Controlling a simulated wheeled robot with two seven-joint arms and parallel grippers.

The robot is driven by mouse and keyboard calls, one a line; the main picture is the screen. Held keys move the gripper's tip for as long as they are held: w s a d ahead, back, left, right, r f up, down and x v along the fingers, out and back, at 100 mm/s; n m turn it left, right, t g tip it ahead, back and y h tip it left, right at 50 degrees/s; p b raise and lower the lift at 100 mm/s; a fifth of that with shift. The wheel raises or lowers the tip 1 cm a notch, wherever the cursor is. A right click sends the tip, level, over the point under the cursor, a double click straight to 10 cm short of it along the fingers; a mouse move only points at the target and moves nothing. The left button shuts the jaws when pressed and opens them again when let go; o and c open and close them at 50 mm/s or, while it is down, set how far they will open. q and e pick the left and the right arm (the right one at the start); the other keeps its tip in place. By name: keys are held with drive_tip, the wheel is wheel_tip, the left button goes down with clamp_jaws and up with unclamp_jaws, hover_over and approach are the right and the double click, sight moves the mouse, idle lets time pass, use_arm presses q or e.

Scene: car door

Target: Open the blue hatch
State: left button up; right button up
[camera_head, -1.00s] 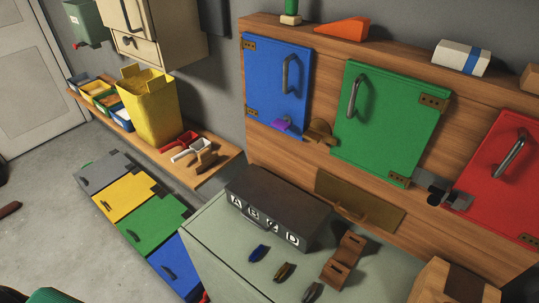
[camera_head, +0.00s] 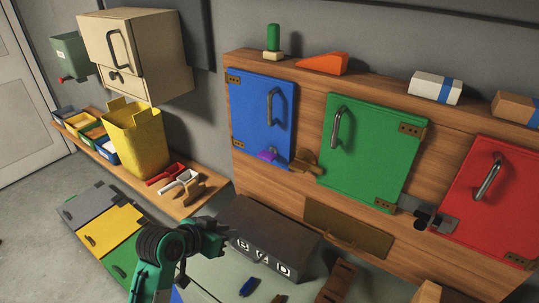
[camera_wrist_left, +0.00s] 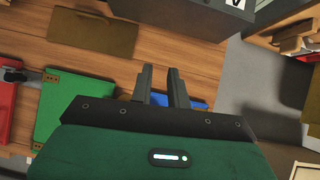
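The blue hatch (camera_head: 255,120) is closed on the wooden panel, at its left end. Its hinges are on the left edge and a grey bar handle (camera_head: 274,105) is at the upper right. My right gripper is not visible.
The green hatch (camera_head: 370,150) and red hatch (camera_head: 495,200) are closed to the right. A dark lettered box (camera_head: 262,235) stands on the bench below. A yellow bin (camera_head: 135,140) and small tools are on the left shelf. Loose blocks lie on the panel's top ledge.

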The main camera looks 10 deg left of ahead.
use_arm(q)
drive_tip(key=w+r+m+t+h, duration=0.1)
drive_tip(key=w+r+t, duration=0.1)
drive_tip(key=w+r, duration=0.3)
drive_tip(key=w+r+t+h, duration=0.1)
drive_tip(key=w+r+h, duration=0.1)
drive_tip(key=r, duration=0.5)
drive_tip(key=m+t+h, duration=0.2)
approach(270, 120)
wheel_tip(270, 120, up, 3)
drive_tip(key=s+a, duration=0.2)
drive_tip(key=shift+p+x, duration=2.95)
drive_tip(key=shift+x, duration=3.65)
drive_tip(key=shift+c, duration=0.3)
clamp_jaws()
